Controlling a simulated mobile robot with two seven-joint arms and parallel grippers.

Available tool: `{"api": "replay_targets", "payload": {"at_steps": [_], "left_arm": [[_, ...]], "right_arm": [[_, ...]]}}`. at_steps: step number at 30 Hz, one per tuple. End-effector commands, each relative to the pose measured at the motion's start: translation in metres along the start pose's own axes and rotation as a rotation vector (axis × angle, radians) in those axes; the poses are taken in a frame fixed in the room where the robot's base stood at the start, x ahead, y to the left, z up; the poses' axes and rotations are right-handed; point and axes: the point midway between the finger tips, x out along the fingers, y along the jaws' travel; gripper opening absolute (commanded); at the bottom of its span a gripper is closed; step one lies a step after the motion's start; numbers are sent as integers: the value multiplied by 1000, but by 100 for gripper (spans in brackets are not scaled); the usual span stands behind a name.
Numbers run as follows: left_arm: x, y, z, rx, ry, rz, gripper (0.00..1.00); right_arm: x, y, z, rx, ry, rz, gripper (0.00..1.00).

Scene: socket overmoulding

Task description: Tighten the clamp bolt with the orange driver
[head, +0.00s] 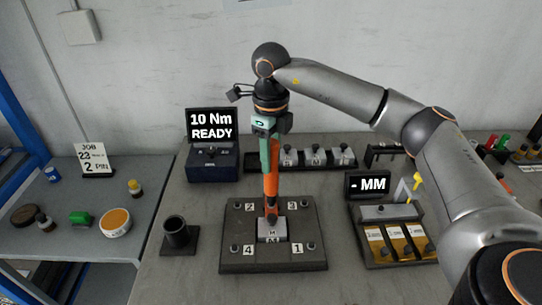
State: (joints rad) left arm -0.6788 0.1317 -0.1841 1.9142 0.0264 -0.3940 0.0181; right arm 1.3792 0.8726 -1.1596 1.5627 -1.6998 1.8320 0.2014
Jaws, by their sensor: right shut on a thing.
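My right gripper (268,128) is shut on the orange driver (270,187) and holds it upright, tip down. The driver's lower end is over the metal block marked M (271,232) in the middle of the dark clamp plate (274,262). I cannot tell whether the tip touches a bolt. The plate has bolts at its corners, with number labels 2, 3, 4 and 1 beside them. The left gripper is not in view.
A display (211,124) reading "10 Nm READY" stands on a blue box behind left. A black cup holder (176,234) is left of the plate. A gauge display (367,184) reading "- MM" and a tray of yellow slots (395,243) are on the right. A rack of metal blocks (315,157) is behind.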

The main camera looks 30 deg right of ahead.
Motion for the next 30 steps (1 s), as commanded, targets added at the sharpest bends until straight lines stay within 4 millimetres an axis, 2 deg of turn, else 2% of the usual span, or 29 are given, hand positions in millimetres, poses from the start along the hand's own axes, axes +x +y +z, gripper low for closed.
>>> {"api": "replay_targets", "payload": {"at_steps": [30], "left_arm": [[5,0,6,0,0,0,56]], "right_arm": [[12,0,0,0,-2,0,0]]}}
